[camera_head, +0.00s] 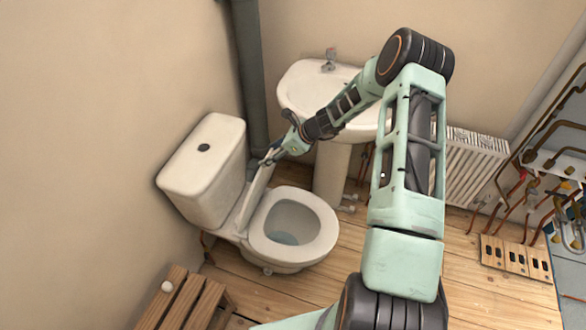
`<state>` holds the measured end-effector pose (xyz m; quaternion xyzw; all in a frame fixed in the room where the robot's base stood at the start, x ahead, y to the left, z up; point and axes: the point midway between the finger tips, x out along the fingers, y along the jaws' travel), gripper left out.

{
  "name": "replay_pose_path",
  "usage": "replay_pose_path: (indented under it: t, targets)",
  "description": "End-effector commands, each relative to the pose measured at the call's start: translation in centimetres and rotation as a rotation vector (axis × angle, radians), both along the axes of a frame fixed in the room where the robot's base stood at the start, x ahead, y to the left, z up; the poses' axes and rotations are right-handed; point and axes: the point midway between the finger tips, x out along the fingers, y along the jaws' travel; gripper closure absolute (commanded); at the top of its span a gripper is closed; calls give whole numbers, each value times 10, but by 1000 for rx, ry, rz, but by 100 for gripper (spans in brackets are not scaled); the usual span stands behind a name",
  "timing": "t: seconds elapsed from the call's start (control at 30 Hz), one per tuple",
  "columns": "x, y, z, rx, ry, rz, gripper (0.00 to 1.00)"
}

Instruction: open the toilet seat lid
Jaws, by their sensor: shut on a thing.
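The white toilet (292,262) stands on the wooden floor at the left, with its cistern (204,170) against the wall. Its lid (255,196) is raised steeply, seen nearly edge-on between the cistern and the bowl. The seat ring (327,233) lies down on the bowl, and the inside of the bowl shows through it. My gripper (268,160) is at the upper edge of the raised lid, shut on it. The fingertips are small in this view, and their exact contact with the lid is partly hidden.
A white pedestal sink (305,92) stands behind my forearm. A dark vertical pipe (249,75) runs up the corner. A wooden slatted stool (178,300) is at front left. A radiator (474,160) and copper pipes are at right.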

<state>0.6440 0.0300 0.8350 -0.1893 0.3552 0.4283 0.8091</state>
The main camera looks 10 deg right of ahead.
Motion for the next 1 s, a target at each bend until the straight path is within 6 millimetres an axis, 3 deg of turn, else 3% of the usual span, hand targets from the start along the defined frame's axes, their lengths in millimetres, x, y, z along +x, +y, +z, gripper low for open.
replay_pose_path:
  t: [0.03, 0.1, 0.43, 0.67, 1.0]
  targets:
    - [8, 21, 2, 4, 1, 13, 93]
    - [19, 39, 6, 4, 1, 14, 93]
    - [62, 102, 11, 5, 4, 11, 93]
    - [77, 122, 11, 4, 4, 8, 93]
    - [81, 126, 11, 5, 4, 5, 93]
